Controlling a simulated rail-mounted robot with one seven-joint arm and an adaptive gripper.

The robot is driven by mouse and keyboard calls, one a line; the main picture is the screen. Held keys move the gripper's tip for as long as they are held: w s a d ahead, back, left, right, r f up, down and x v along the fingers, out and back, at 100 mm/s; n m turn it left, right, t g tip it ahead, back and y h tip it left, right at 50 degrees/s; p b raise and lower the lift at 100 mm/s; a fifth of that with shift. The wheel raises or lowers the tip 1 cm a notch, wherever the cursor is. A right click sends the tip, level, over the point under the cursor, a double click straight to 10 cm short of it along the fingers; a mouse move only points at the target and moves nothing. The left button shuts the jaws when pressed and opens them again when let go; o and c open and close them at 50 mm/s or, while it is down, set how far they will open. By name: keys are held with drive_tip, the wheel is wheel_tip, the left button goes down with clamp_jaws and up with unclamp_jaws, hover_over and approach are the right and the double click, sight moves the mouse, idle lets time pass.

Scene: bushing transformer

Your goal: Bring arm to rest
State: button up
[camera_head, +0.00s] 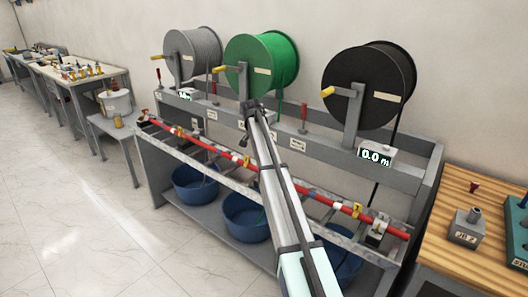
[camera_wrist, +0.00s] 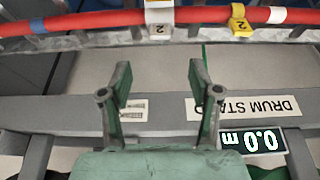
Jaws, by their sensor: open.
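My gripper (camera_wrist: 158,80) is open in the wrist view, its two fingers apart with nothing held between them. In the head view my arm reaches forward across the drum stand (camera_head: 410,183), and my gripper (camera_head: 254,106) is in front of the green drum (camera_head: 262,66). The gripper is small there, and whether it touches the stand cannot be told. In the wrist view, which looks upside down, a red bar (camera_wrist: 100,20) with tags runs beyond the fingertips, and a 0.0 m display (camera_wrist: 255,141) is at lower right.
A grey drum (camera_head: 192,54) and a black drum (camera_head: 370,85) with yellow handles flank the green one. Blue tubs (camera_head: 195,187) sit on the lower shelf. A wooden table (camera_head: 465,240) is at right, other benches (camera_head: 75,78) at left. The left floor (camera_head: 70,210) is clear.

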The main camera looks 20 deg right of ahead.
drive_tip(key=s+a+f+n+g+y, duration=0.1)
drive_tip(key=s+a+f+n, duration=0.3)
drive_tip(key=s+f, duration=0.9)
drive_tip(key=s+a+f+n+y, duration=0.1)
drive_tip(key=s+a+f+n, duration=0.3)
drive_tip(key=s+f, duration=0.95)
drive_tip(key=s+a+f+n+g+y, duration=0.1)
drive_tip(key=s+a+f+n, duration=0.15)
drive_tip(key=s, duration=0.85)
drive_tip(key=s+a+f+n, duration=0.1)
drive_tip(key=s+a+f, duration=0.2)
drive_tip(key=s, duration=0.8)
drive_tip(key=s+f+g, duration=0.3)
drive_tip(key=s+f, duration=0.6)
drive_tip(key=s, duration=0.5)
drive_tip(key=s+f+g, duration=0.4)
drive_tip(key=s+f, duration=0.5)
drive_tip(key=s, duration=0.6)
drive_tip(key=shift+a+f, duration=0.25)
drive_tip(key=shift+f, duration=0.05)
drive_tip(key=shift+w+m, duration=0.1)
drive_tip(key=shift+m, duration=0.15)
